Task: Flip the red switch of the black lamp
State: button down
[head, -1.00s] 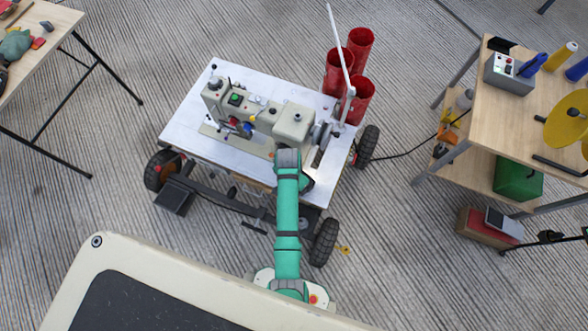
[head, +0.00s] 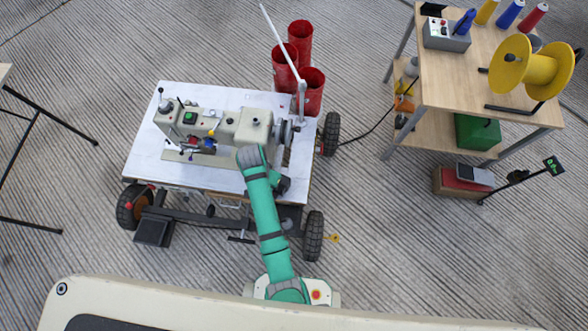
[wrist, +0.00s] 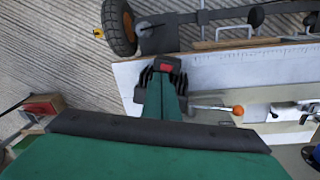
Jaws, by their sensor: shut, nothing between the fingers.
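In the wrist view a black finned housing, which looks like the black lamp (wrist: 146,78), carries a red switch (wrist: 165,67) on its top. My gripper (wrist: 165,88) is shut and empty, its green fingers reaching up the picture to the lamp. The fingertips overlap the lamp's near side in the picture, just below the red switch. I cannot tell whether they touch it. In the head view my green arm reaches over the front edge of the white-topped cart (head: 225,100), beside the sewing machine (head: 247,128). The lamp and switch cannot be made out there.
A lever with an orange knob (wrist: 238,110) sits close right of my fingers. Red tubes (head: 299,40) and a thin white pole (head: 283,45) stand at the cart's back right corner. A wooden table (head: 440,85) holds spools at right. Striped floor between is mostly clear.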

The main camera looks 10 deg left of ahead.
notch_tip(320, 180, up, 8)
jog(key=shift+s+d+f+n+t+y, duration=0.8)
jog(key=shift+s+d+f+t+y, duration=0.9)
jog(key=shift+s+t, duration=1.85)
jog(key=s+d+r+t, duration=0.3)
jog(key=s+d+r, duration=0.1)
jog(key=r, duration=0.3)
jog(key=s+d+r+n+t+h, duration=0.1)
jog(key=s+d+r+t, duration=0.2)
jog(key=r, duration=0.5)
jog(key=shift+s+d+h, duration=0.3)
jog(key=shift+s+d, duration=0.15)
jog(key=shift+s, duration=0.95)
jog(key=shift+r, duration=0.1)
jog(key=s+d+r+n+t, duration=0.1)
jog(key=s+d+r+t, duration=0.1)
jog(key=r, duration=0.6)
jog(key=shift+s+r+h, duration=0.3)
jog(key=shift+s+r, duration=0.1)
jog(key=shift+s, duration=0.4)
